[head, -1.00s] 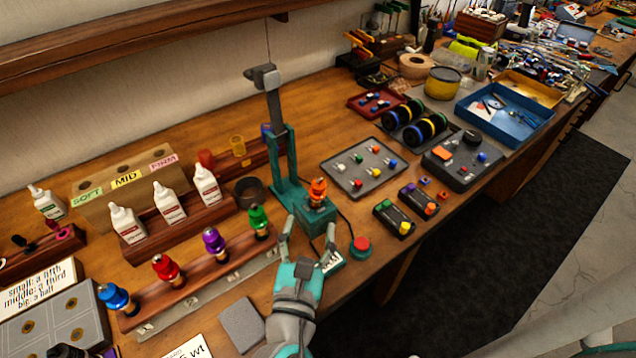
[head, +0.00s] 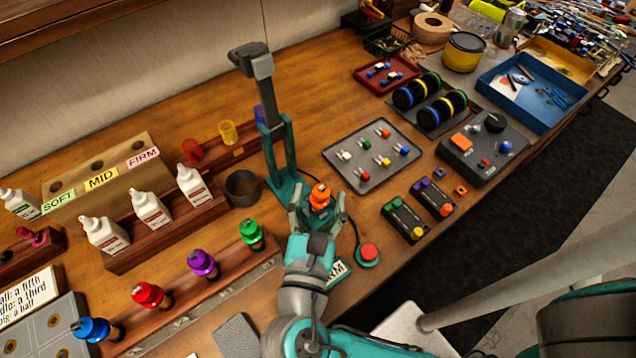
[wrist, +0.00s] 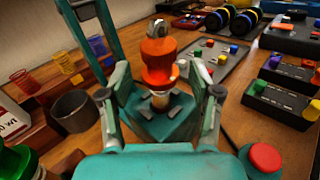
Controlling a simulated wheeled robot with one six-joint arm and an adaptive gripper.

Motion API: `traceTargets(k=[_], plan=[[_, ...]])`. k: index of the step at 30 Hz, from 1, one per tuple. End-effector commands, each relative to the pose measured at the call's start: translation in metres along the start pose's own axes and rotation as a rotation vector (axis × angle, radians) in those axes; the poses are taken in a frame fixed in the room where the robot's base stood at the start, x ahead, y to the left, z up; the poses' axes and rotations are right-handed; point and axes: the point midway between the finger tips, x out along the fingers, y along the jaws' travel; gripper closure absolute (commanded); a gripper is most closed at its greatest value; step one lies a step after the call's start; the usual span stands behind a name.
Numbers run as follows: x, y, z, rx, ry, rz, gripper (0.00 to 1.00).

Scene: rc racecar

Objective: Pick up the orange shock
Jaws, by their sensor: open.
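The orange shock (head: 320,196) stands upright on the base of a teal press-like stand (head: 285,160). In the wrist view the shock (wrist: 158,62) shows its orange body, a grey eyelet on top and a pale shaft below. My gripper (head: 315,212) is open, with one finger on each side of the shock. In the wrist view the gripper (wrist: 160,100) has its fingers apart to the left and right of the shock's lower part, with visible gaps. Whether the shock lies fully between the fingertips in depth, I cannot tell.
A wooden rack on the left holds green (head: 251,233), purple, red and blue shocks. A red button (head: 368,252) is right of my gripper. A dark cup (head: 242,187) stands left of the stand. Small dark boxes (head: 405,218) and a grey tray (head: 371,172) are to the right.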

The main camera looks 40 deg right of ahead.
Motion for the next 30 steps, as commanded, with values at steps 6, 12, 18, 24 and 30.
traceTargets(k=[6,12,18,24,30], plan=[[-0.0003,-0.0003,0.0000,0.000,0.000,0.000,0.37],[-0.0003,-0.0002,-0.0001,-0.001,0.000,0.000,0.79],[-0.0002,-0.0002,0.0000,0.000,0.000,0.000,1.00],[-0.0001,-0.0001,0.0002,0.000,0.000,0.000,1.00],[0.0026,0.0007,0.0067,0.001,0.000,0.000,1.00]])
